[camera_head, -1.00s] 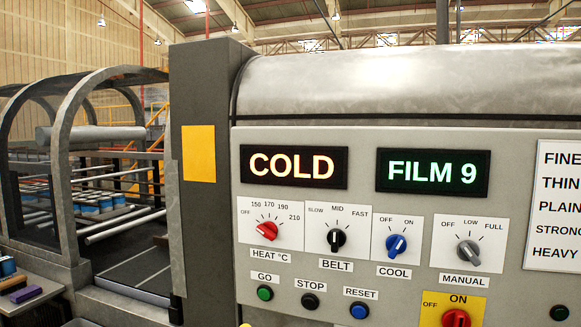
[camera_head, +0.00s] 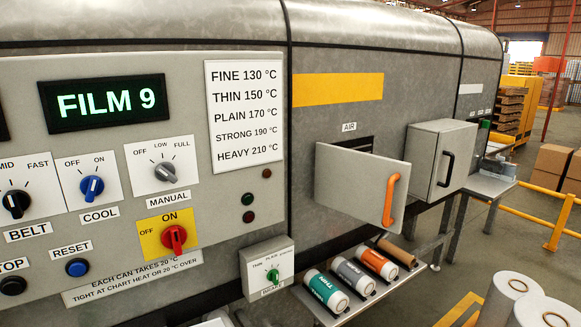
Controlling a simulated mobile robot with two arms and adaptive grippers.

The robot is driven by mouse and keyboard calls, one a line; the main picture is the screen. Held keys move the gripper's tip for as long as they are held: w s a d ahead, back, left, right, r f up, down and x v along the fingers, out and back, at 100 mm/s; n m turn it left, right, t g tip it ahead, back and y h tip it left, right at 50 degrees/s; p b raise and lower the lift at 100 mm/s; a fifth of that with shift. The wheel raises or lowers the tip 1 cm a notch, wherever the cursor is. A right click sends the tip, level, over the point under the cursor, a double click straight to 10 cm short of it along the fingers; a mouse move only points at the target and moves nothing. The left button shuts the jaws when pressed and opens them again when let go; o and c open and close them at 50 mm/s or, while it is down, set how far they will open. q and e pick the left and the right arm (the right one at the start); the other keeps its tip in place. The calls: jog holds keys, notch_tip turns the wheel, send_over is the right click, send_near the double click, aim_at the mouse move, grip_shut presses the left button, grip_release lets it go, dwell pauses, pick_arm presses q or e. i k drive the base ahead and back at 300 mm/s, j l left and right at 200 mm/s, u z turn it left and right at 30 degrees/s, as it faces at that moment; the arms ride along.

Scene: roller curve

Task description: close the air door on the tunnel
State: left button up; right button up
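The air door (camera_head: 350,190) is a grey panel with an orange vertical handle (camera_head: 391,200) near its right edge. It stands ajar on the side of the tunnel (camera_head: 340,60), its handle edge swung out toward me. A dark opening (camera_head: 352,143) shows above and behind it, under a small AIR label (camera_head: 349,127). Most of the opening is hidden by the door. Neither of my grippers is in view.
A grey box with a black handle (camera_head: 440,160) juts out just right of the door. Below, a shelf (camera_head: 335,315) holds teal, grey and orange rolls (camera_head: 376,264). Big white rolls (camera_head: 515,290) stand at lower right. A yellow rail (camera_head: 530,212) edges the floor.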

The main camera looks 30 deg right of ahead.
aim_at(372, 189)
jog(key=z, duration=1.25)
